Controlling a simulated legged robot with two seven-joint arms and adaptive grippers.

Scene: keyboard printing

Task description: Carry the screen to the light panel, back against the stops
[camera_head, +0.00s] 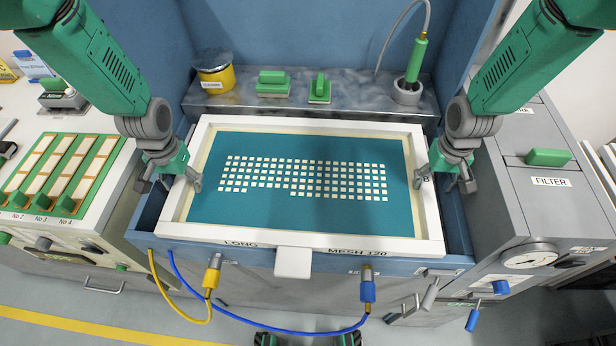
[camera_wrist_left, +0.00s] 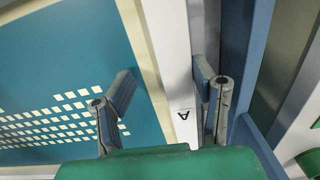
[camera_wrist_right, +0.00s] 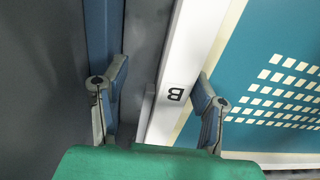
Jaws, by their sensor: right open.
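The screen (camera_head: 300,238) is a white frame around teal mesh with a keyboard pattern of pale squares. It lies in the blue sink or tray (camera_head: 145,225), marked "LONG" and "MESH 120" on its near side. My left gripper (camera_head: 172,182) is open at the left side bar; the left wrist view shows its fingers (camera_wrist_left: 162,90) apart, either side of the bar marked A. My right gripper (camera_head: 440,182) is open at the right side bar; the right wrist view shows its fingers (camera_wrist_right: 160,90) apart around the bar marked B. I cannot identify the light panel.
A metal shelf (camera_head: 340,98) behind holds a yellow jar (camera_head: 214,75), green-handled blocks (camera_head: 272,84) and a green tool in a holder (camera_head: 407,90). The grey filter cabinet (camera_head: 530,215) stands right. A green slotted rack (camera_head: 65,170) stands left. Yellow and blue hoses hang in front.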

